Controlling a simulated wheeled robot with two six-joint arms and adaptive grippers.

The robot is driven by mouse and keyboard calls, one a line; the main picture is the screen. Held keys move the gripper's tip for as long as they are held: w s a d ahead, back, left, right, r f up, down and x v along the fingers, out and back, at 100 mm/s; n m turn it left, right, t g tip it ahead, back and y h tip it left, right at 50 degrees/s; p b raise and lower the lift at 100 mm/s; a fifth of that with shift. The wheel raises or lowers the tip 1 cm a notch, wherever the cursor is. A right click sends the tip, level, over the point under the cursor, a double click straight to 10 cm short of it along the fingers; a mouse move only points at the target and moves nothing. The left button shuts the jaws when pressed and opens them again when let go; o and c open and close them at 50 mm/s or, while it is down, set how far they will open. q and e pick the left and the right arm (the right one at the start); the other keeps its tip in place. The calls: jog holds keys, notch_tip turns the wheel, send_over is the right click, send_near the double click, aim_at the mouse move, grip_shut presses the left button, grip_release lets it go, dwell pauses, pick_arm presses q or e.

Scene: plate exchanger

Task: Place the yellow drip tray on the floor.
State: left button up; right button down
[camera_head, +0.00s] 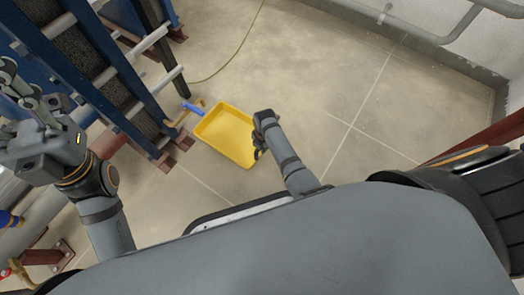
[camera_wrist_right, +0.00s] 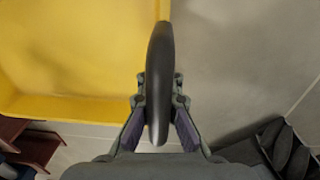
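The yellow drip tray (camera_head: 226,135) is a shallow rectangular pan right of the blue plate exchanger in the head view. Its yellow side fills the upper left of the right wrist view (camera_wrist_right: 75,60). My right gripper (camera_head: 262,142) is at the tray's right edge. In the right wrist view its two fingers (camera_wrist_right: 159,98) close around a black handle (camera_wrist_right: 159,60) along that edge. Whether the tray's underside touches the tiled floor (camera_head: 300,75) cannot be told. My left gripper (camera_head: 28,105) is raised at the left, fingers apart and empty.
The blue plate exchanger (camera_head: 105,65) stands on the left, with a blue-handled valve (camera_head: 190,107) close to the tray's left corner. A thin hose (camera_head: 228,62) lies behind the tray. A grey pipe rail (camera_head: 410,30) runs along the far wall.

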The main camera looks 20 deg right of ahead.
jog(key=shift+w+r, duration=0.1)
jog(key=shift+r, duration=0.1)
jog(key=c, duration=2)
grip_release()
jog(key=shift+f, duration=0.2)
jog(key=o, duration=0.5)
